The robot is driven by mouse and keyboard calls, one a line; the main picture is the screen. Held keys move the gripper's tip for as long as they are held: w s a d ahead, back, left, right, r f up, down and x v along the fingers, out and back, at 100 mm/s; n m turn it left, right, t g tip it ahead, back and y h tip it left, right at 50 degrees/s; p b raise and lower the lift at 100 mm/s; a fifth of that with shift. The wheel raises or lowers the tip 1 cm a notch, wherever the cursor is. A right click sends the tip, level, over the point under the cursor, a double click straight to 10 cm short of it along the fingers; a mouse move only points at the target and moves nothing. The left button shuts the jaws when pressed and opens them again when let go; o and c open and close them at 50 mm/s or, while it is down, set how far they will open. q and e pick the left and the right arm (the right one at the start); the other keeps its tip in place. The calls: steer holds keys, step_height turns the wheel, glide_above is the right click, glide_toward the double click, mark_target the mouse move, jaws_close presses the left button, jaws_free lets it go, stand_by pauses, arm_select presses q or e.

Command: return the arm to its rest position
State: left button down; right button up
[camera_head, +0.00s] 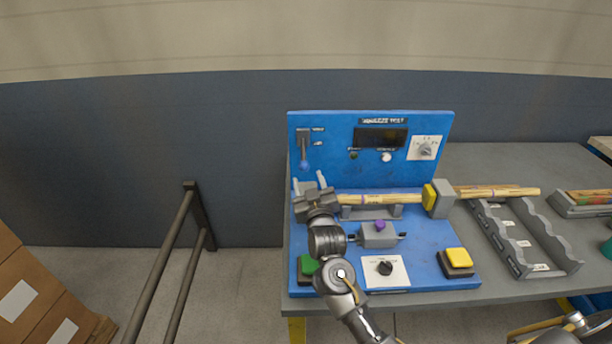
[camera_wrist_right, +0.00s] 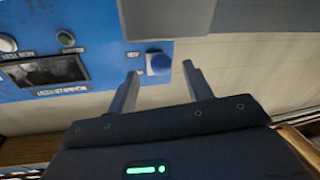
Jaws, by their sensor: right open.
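My right gripper (camera_head: 309,184) is at the left side of the blue squeeze test panel (camera_head: 335,150), in front of the lever with a blue knob (camera_head: 304,165). Its two fingers point up toward the panel, apart and empty. In the right wrist view, the open fingers (camera_wrist_right: 160,70) stand either side of the blue knob (camera_wrist_right: 158,63); whether they touch it I cannot tell. The right arm reaches up from the bottom of the head view over the panel's base. My left gripper is not in view.
A grey rack (camera_head: 530,238) stands right. Railing (camera_head: 180,250) and boxes (camera_head: 35,300) are left.

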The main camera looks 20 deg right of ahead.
steer(key=shift+s, duration=0.55)
